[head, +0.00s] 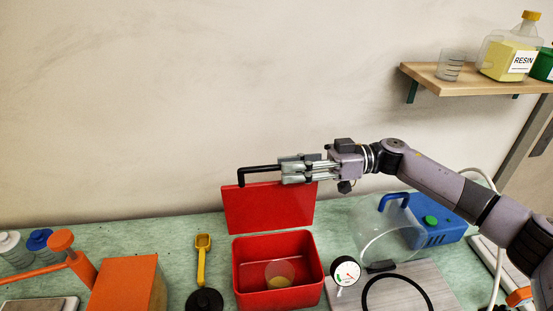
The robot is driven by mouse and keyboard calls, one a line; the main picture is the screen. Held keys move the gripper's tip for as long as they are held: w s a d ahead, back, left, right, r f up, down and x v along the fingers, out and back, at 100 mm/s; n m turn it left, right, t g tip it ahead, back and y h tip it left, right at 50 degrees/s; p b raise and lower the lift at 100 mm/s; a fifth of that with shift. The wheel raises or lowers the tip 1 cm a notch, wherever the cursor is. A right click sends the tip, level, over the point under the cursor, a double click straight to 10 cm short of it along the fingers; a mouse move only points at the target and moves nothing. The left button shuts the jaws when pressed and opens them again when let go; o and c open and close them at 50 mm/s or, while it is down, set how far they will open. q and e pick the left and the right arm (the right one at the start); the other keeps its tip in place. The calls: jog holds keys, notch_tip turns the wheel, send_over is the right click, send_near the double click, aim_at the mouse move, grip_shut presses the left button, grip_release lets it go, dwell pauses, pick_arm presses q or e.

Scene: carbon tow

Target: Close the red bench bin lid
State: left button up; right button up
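The red bench bin (241,285) stands on the bench with its mouth uncovered. Its red lid (268,210) stands up open behind it, at the rear edge. A black bar handle (256,170) runs along the lid's upper edge. My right gripper (284,171) reaches in from the right and is at this handle, its fingers overlapping the bar's right part. I cannot tell whether the fingers press on it. Inside the bin is a clear round container (279,271) with something yellow in it. My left gripper is not in view.
Right of the bin are a dial gauge (345,273), a clear vessel (388,235), a blue device (440,232) and a grey board (408,290). Left are a yellow scoop (202,260) and an orange box (128,284). A wooden shelf (470,84) juts from the wall, upper right.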

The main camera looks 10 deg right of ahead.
aim_at(277, 168)
jog(key=shift+a+p, duration=0.35)
jog(key=shift+a, duration=1.4)
jog(key=shift+c, duration=0.5)
grip_shut()
